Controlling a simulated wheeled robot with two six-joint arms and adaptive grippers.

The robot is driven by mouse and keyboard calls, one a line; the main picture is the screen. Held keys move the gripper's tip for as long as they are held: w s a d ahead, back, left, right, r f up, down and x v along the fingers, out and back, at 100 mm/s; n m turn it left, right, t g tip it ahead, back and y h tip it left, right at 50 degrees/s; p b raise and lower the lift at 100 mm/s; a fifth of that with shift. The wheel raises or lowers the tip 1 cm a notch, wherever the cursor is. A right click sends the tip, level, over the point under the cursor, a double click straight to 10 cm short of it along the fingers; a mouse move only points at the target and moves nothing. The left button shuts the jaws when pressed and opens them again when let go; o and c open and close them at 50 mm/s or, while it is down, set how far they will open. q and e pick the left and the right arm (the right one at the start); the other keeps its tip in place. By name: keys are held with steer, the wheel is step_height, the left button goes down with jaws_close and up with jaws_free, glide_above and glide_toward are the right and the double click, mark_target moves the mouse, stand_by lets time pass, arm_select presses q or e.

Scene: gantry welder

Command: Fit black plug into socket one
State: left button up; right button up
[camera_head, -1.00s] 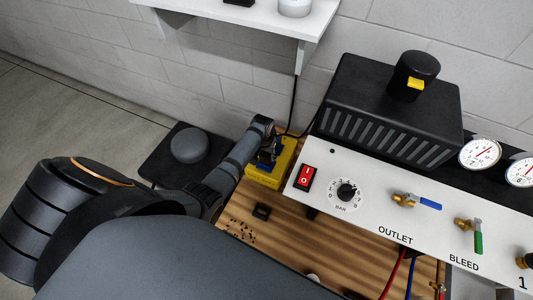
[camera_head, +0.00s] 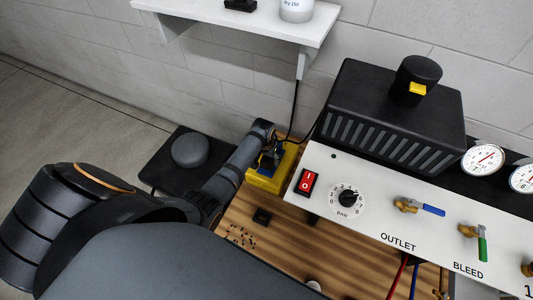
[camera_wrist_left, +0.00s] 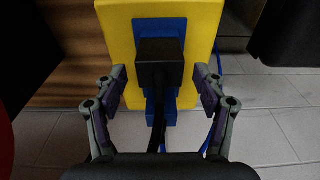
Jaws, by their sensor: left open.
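The black plug (camera_wrist_left: 160,62) sits at the blue socket (camera_wrist_left: 178,36) on the yellow box (camera_wrist_left: 115,25), its cable hanging down toward the wrist. I cannot tell how deep it is seated. My left gripper (camera_wrist_left: 162,88) is open, with one finger on each side of the plug and visible gaps between. In the head view the yellow box (camera_head: 265,183) stands at the back of the wooden bench, with my left gripper (camera_head: 266,150) over it; the plug is hard to make out there. My right gripper is not in view.
The white panel (camera_head: 385,225) with a red switch (camera_head: 307,182), dial and valves stands right of the yellow box. A white shelf (camera_head: 200,18) is on the wall above. A dark stool-like table (camera_head: 155,165) is at left.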

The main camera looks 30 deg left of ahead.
arm_select(q)
step_height(320, 180, up, 10)
steer(key=s, duration=0.1)
steer(key=shift+s+r, duration=0.25)
steer(key=shift+s, duration=0.05)
